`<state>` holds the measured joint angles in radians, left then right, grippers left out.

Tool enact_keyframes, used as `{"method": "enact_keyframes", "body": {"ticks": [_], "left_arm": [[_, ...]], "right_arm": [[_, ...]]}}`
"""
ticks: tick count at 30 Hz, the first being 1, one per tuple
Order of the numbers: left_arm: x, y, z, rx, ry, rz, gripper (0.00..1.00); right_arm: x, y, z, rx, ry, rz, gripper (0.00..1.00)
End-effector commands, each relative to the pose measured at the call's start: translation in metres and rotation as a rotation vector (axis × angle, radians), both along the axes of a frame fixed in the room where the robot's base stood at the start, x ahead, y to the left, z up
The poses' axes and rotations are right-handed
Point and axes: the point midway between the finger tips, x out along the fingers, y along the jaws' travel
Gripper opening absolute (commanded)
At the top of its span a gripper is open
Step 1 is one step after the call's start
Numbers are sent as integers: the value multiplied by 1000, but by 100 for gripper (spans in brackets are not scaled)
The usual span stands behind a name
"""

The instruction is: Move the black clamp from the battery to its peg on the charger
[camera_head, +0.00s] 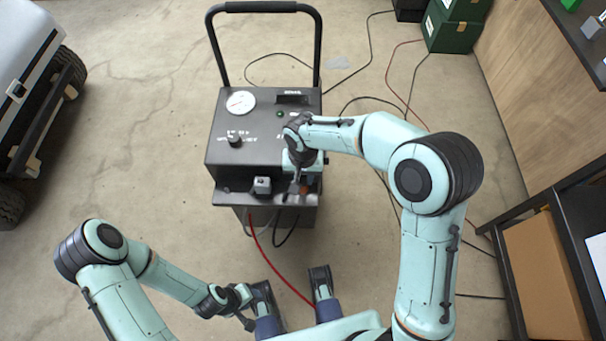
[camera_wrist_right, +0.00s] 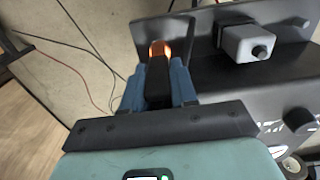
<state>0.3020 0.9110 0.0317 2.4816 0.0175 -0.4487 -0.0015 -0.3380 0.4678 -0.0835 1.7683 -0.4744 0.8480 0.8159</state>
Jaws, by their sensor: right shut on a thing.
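The charger (camera_head: 225,150) is a dark wheeled cabinet with a dial, a knob and a tall handle, in the middle of the head view. My right gripper (camera_head: 301,183) is at the right part of its front ledge. It is shut on the black clamp (camera_wrist_right: 158,80), whose orange tip shows between the blue fingers in the wrist view and points at the ledge (camera_wrist_right: 180,30). Whether the clamp touches a peg is hidden. My left gripper (camera_head: 242,296) is low in the head view, away from the charger; its jaws are unclear. I cannot make out the battery.
A grey block with a black knob (camera_head: 262,185) sits on the ledge, left of my right gripper; the wrist view shows it too (camera_wrist_right: 247,43). A red cable (camera_head: 270,262) hangs from the charger's front. A vehicle (camera_head: 35,80) stands left, a shelf (camera_head: 560,240) right. Floor between is open.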

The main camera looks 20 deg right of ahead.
Motion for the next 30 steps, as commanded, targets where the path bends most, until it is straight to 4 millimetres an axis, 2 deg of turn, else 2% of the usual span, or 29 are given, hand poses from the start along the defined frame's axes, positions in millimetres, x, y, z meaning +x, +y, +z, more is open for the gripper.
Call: {"method": "enact_keyframes", "body": {"ticks": [30], "left_arm": [[-1,0,-15,0,5,0,43]], "right_arm": [[0,0,-22,0,1,0,0]]}}
